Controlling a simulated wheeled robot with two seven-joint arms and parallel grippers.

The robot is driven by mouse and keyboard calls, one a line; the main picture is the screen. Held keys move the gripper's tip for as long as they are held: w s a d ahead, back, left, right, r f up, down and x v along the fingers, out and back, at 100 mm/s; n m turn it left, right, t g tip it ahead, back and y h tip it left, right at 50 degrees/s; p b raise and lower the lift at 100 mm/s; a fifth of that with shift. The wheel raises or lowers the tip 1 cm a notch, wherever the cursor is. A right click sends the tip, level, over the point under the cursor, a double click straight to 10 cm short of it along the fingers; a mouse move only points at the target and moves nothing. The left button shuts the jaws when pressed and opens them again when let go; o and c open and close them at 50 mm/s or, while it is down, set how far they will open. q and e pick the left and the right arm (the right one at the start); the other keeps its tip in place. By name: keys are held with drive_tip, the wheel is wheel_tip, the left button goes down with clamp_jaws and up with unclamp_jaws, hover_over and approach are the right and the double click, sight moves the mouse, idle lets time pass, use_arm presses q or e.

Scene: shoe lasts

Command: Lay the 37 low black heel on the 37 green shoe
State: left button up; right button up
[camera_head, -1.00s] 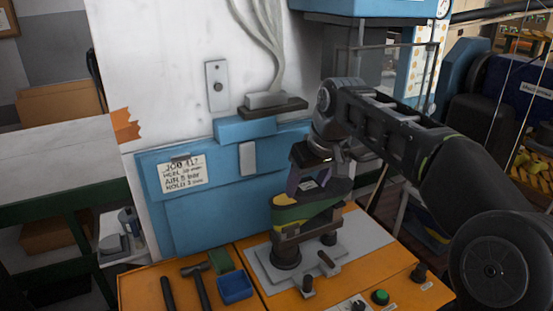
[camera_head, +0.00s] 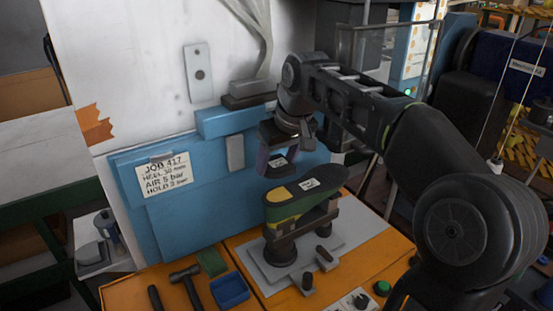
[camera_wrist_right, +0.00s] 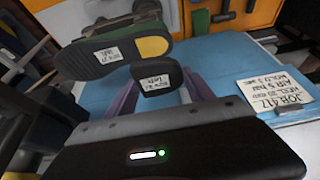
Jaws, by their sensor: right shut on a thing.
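The green shoe (camera_head: 310,205) sits upside down on the press stand, its black sole up with a white label and its yellow heel end at the left. It also shows in the right wrist view (camera_wrist_right: 110,55). My right gripper (camera_head: 278,160) is shut on the black heel (camera_head: 268,170), a low block with a white label. The heel is held above and behind the shoe's heel end, apart from it in the head view. In the right wrist view the heel (camera_wrist_right: 155,87) sits between the purple fingers, and the shoe is beyond it. My left gripper is not in view.
The blue press panel (camera_head: 200,215) with a job card (camera_head: 166,172) stands close behind the gripper. A hammer (camera_head: 187,285), a blue tray (camera_head: 231,291) and a green block (camera_head: 211,262) lie on the orange bench, left of the stand. A green button (camera_head: 382,288) is at the right.

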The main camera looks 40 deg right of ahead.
sight(283, 174)
drive_tip(key=shift+f+b, duration=0.95)
drive_tip(key=shift+f, duration=0.35)
drive_tip(key=shift+f, duration=0.1)
drive_tip(key=shift+s+f+b, duration=0.1)
drive_tip(key=shift+f+b, duration=1.75)
drive_tip(key=shift+f, duration=0.35)
drive_tip(key=shift+f, duration=0.2)
drive_tip(key=o, duration=1.5)
drive_tip(key=shift+c, duration=0.2)
drive_tip(key=v, duration=0.7)
drive_tip(key=shift+s+r+b, duration=0.2)
drive_tip(key=shift+r+b, duration=0.1)
drive_tip(key=shift+r, duration=0.05)
